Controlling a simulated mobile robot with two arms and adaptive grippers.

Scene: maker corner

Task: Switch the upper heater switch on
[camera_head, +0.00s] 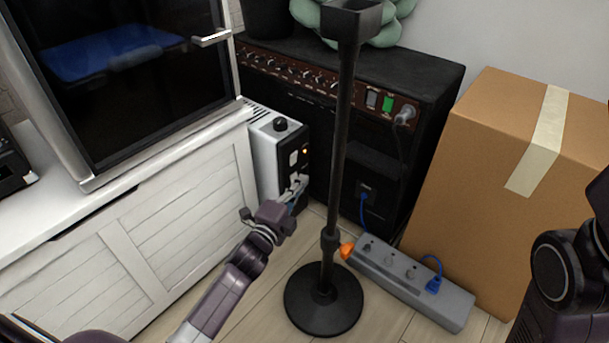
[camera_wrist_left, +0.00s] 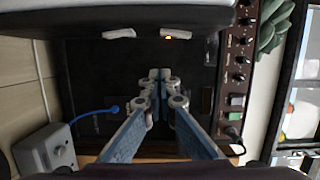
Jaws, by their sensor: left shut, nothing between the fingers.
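The heater (camera_head: 264,150) is a slim white box with a black front panel and a black knob on top, standing against the white cabinet. Its upper switch (camera_head: 293,158) is a small white rocker beside a small orange light; in the left wrist view this switch (camera_wrist_left: 177,33) is next to the light. A second white switch (camera_wrist_left: 120,33) is the lower one. I cannot tell which way either rocker is tipped. My left gripper (camera_head: 298,183) is shut and empty, its tips in front of the panel's lower part, overlapping the lower switch. Contact cannot be judged.
A black stand (camera_head: 328,245) rises just right of my left gripper. Behind it is a black amplifier (camera_head: 420,95). A grey power strip (camera_head: 405,272) lies on the floor, and a cardboard box (camera_head: 500,180) stands right. The white cabinet (camera_head: 170,215) is at left.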

